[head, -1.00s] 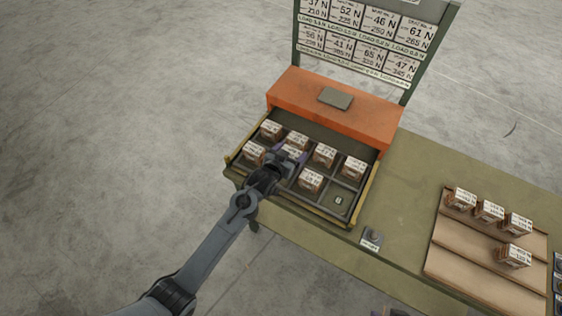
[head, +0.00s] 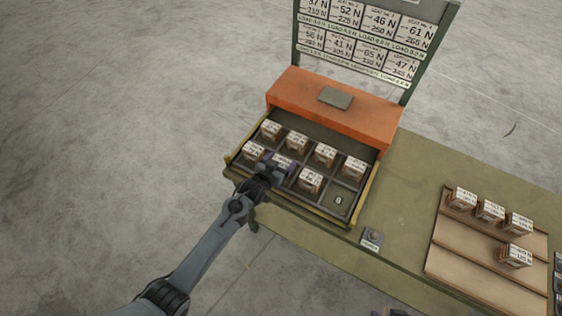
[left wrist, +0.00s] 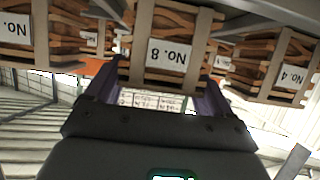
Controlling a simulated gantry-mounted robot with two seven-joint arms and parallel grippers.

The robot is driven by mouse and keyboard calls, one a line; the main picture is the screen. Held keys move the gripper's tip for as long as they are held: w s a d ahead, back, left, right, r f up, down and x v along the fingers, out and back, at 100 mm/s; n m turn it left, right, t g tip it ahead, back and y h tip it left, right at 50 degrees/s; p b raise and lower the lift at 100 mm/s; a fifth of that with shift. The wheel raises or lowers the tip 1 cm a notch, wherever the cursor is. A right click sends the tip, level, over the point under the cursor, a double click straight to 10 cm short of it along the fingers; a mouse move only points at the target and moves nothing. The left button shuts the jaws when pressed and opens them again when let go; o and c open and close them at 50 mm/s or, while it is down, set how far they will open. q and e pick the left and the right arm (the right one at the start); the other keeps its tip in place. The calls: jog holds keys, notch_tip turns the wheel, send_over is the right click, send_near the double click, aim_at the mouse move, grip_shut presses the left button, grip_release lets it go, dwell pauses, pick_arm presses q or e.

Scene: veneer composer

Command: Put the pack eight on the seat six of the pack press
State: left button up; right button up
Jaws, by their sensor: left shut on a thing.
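The pack press (head: 335,108) is an orange housing with an open tray (head: 292,205) of two rows of compartments. My left gripper (head: 276,168) is at the second compartment from the left in the front row, shut on pack eight (head: 283,160). Pack eight sits in or just above that compartment, upright; the gripper hides its lower part. In the left wrist view, pack eight (left wrist: 170,45) shows its "No. 8" label, upside down, between the purple fingers. The seat under it is hidden.
Packs stand close on both sides, one labelled No. 4 (left wrist: 275,68). The front-right compartment (head: 339,201) is empty, with a small marker. Several packs stand on a wooden rack (head: 455,265) at right. A small button box (head: 372,239) sits at the bench edge.

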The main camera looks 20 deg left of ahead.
pick_arm(q)
jog(key=shift+f, duration=0.15)
jog(key=o, duration=1)
